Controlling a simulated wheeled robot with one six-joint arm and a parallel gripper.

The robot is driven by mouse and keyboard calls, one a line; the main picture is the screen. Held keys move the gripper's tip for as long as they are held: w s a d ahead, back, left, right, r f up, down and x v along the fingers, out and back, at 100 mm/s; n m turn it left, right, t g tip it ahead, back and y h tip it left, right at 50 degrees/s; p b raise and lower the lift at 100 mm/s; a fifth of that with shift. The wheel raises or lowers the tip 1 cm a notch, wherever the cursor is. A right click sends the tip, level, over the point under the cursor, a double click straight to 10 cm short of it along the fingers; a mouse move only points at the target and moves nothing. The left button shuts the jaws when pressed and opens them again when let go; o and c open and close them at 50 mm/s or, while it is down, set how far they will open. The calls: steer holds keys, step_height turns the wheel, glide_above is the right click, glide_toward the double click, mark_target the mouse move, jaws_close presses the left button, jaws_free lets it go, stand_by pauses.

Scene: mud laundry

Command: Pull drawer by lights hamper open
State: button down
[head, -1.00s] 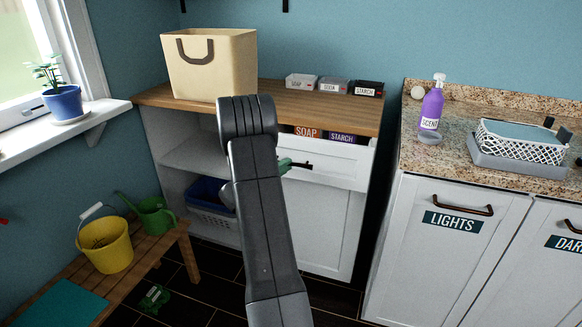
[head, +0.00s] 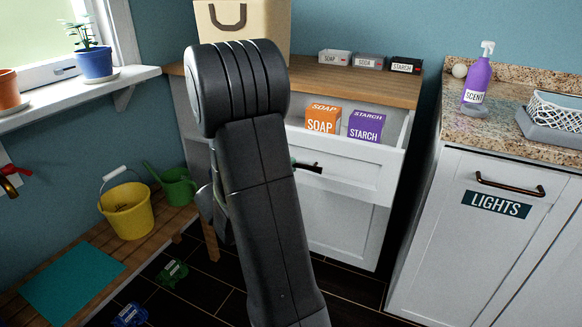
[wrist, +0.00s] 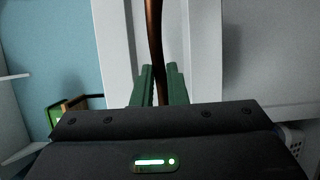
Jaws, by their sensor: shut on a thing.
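The white drawer (head: 358,175) in the cabinet beside the lights hamper stands pulled out. An orange soap box (head: 323,119) and a purple starch box (head: 366,125) show inside it. Its dark bronze handle (head: 312,168) is partly hidden behind my arm in the head view. In the wrist view my gripper (wrist: 160,72) has its green fingers closed around the handle (wrist: 154,40). In the head view most of my gripper is hidden behind my arm. The lights hamper (head: 480,225) is a white front with a "LIGHTS" label, to the right.
A tan bag (head: 270,30) and small labelled boxes (head: 369,61) stand on the wooden top (head: 330,88). A yellow bucket (head: 126,212) and green watering can (head: 178,188) are on the low bench at left. Small green and blue items lie low at left.

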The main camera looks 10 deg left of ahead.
steer(key=shift+s, duration=0.15)
steer(key=c, duration=1.4)
jaws_free()
steer(key=shift+c, duration=0.2)
steer(key=shift+a, duration=0.1)
steer(key=p+v, duration=0.1)
steer(key=v, duration=1.2)
steer(key=shift+s+a, duration=0.2)
steer(key=shift+s, duration=0.1)
steer(key=shift+w+d, duration=0.1)
steer(key=b+x, duration=0.1)
steer(key=x, duration=1.2)
steer(key=shift+w+d, duration=0.15)
steer(key=shift+w, duration=0.15)
steer(key=shift+s, duration=0.15)
